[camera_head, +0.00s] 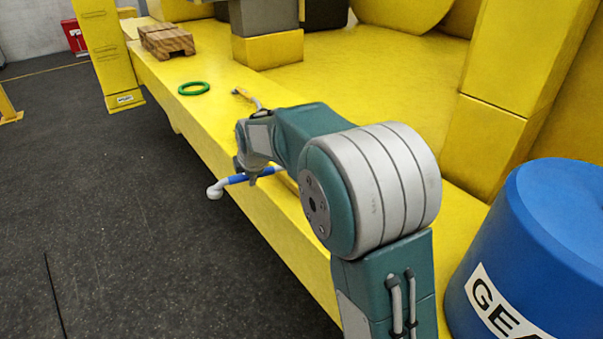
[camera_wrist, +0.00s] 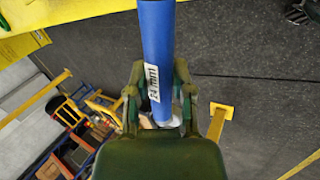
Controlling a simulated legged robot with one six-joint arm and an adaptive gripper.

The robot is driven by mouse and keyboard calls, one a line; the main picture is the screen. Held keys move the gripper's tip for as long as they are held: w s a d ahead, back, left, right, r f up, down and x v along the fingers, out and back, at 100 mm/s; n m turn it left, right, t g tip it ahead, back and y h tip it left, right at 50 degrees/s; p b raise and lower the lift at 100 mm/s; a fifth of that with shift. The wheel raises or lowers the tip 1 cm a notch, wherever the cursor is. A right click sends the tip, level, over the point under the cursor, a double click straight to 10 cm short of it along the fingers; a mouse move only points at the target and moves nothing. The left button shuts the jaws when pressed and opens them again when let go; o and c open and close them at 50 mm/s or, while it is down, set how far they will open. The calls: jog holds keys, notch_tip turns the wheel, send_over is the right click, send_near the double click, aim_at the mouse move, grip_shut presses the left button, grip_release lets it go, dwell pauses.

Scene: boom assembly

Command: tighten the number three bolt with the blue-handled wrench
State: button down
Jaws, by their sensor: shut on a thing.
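The blue-handled wrench (camera_head: 237,179) is held across my gripper (camera_head: 250,171), beside the front edge of the yellow beam. Its pale rounded end sticks out to the left over the dark floor. In the wrist view the blue handle (camera_wrist: 156,45) runs upward between the two fingers of my gripper (camera_wrist: 158,92), which are shut on it. A white label on the handle appears to read "24 mm". The wrench's far end is out of the wrist view. I cannot make out the number three bolt in either view.
On the yellow beam (camera_head: 228,118) lie a green ring (camera_head: 194,88), an orange-handled tool (camera_head: 243,95) and a wooden block (camera_head: 167,41). A blue drum (camera_head: 540,240) stands at the right. Yellow uprights rise at left and right. Dark floor (camera_head: 110,200) at the left is open.

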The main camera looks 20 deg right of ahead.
dwell(0.3)
jog(key=shift+r, duration=2.15)
jog(key=shift+s+d+f+n+y, duration=0.15)
jog(key=shift+s+f+n+y, duration=0.1)
jog(key=shift+s+f+n, duration=0.4)
jog(key=shift+s+d+f+n+y, duration=0.15)
jog(key=shift+s+f+n+y, duration=0.1)
jog(key=shift+s+f+n, duration=0.35)
jog(key=shift+s+r, duration=0.1)
jog(key=shift+f, duration=1.05)
jog(key=shift+w+a+m, duration=0.1)
jog(key=shift+w+m, duration=0.35)
jog(key=shift+w+r, duration=0.1)
